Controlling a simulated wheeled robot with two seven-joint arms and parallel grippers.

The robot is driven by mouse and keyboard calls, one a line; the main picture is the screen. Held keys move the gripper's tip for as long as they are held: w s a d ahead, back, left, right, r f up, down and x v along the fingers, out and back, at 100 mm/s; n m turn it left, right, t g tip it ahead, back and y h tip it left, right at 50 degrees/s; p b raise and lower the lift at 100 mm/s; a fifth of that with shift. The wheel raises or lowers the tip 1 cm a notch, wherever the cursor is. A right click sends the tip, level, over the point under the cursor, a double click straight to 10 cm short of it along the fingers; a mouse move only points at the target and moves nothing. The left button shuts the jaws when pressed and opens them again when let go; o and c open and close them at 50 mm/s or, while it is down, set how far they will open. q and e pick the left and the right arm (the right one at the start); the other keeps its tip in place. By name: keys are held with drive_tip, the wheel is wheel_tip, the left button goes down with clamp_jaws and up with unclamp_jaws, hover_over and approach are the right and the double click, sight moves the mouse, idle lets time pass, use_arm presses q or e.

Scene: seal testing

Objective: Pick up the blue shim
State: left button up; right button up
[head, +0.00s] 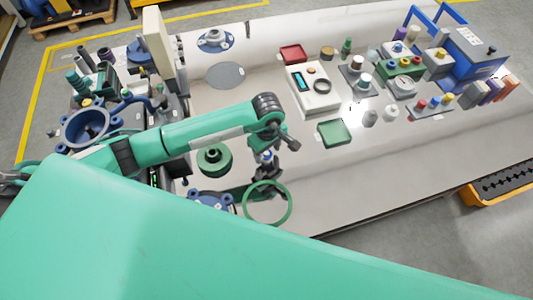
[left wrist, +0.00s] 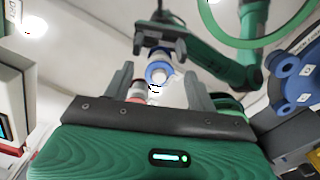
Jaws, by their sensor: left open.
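A small round blue and white piece (head: 267,156) stands on the shiny tabletop, near the middle of the head view. It shows as a blue ring around a white top in the left wrist view (left wrist: 158,73); I cannot tell for sure that it is the blue shim. My left gripper (head: 281,142) is open just above and beside it. In the left wrist view the piece lies between and beyond the two fingers of the left gripper (left wrist: 156,82), apart from them. A red and white part shows by the left finger. My right gripper is out of view.
A green stepped disc (head: 214,159), a large green ring (head: 290,203) and a blue flange (head: 210,200) are close by. A green tray (head: 335,133) and a white instrument (head: 318,99) stand to the right. The front right tabletop is clear. The glossy top mirrors my arm.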

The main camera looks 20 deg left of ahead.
use_arm(q)
drive_tip(key=shift+f, duration=0.15)
idle(0.4)
drive_tip(key=c, duration=1)
